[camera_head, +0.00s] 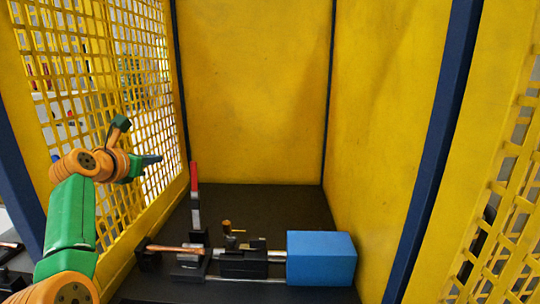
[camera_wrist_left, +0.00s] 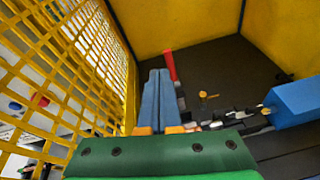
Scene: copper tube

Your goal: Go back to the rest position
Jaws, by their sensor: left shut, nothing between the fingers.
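My left gripper (camera_head: 152,160) is raised at the left, close to the yellow mesh wall and above the black table. It is shut and empty. In the left wrist view its two blue fingers (camera_wrist_left: 160,98) lie side by side, pointing into the enclosure. A copper tube (camera_head: 172,248) lies level in the fixture, its left end at a black block (camera_head: 148,259). The fixture's clamp (camera_head: 243,262) is black and metal. A red-handled lever (camera_head: 194,178) stands upright behind the tube. My gripper is apart from all of these. My right gripper is not in view.
A blue box (camera_head: 322,258) sits at the right end of the fixture. Yellow mesh (camera_head: 95,65) closes the left side, and solid yellow panels (camera_head: 255,90) stand at the back and right. The black table top (camera_head: 270,205) behind the fixture is clear.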

